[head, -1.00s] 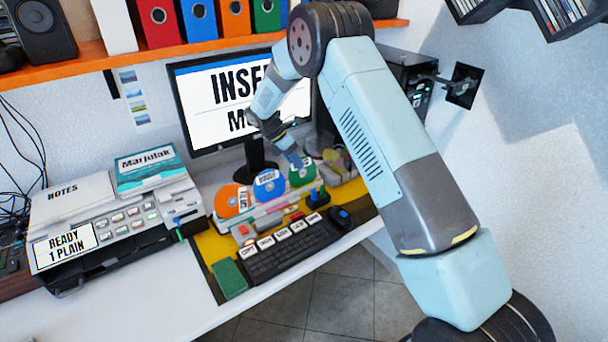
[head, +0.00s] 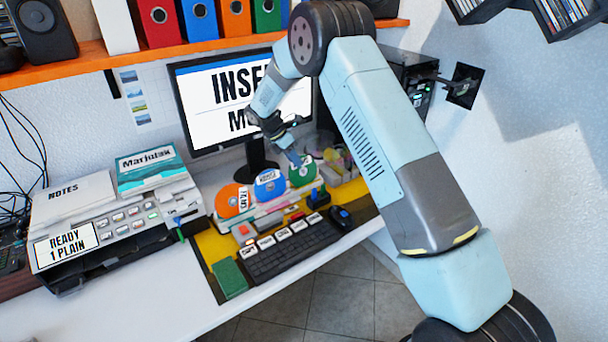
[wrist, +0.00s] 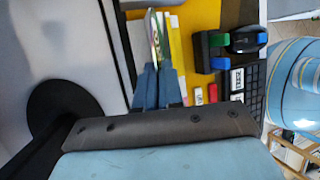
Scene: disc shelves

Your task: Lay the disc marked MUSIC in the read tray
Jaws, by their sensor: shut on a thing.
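An orange disc (head: 230,202), a blue disc (head: 270,188) and a green disc (head: 303,175) stand in a row in a rack in front of the monitor. Their labels are too small to read surely, and the green one's is partly covered. My gripper (head: 294,160) reaches down to the top of the green disc and is shut on it. In the wrist view my two blue fingers (wrist: 158,82) pinch a thin upright disc (wrist: 155,38) seen edge-on. A black tray (head: 464,86) sticks out at the right of the dark unit; I cannot tell whether it is the read tray.
The monitor (head: 215,110) stands close behind my gripper. A keyboard (head: 290,250) and a mouse (head: 342,217) lie in front of the rack. A printer (head: 100,245) stands at the left. Clear boxes (head: 340,168) sit just right of the discs. My arm crosses the right side.

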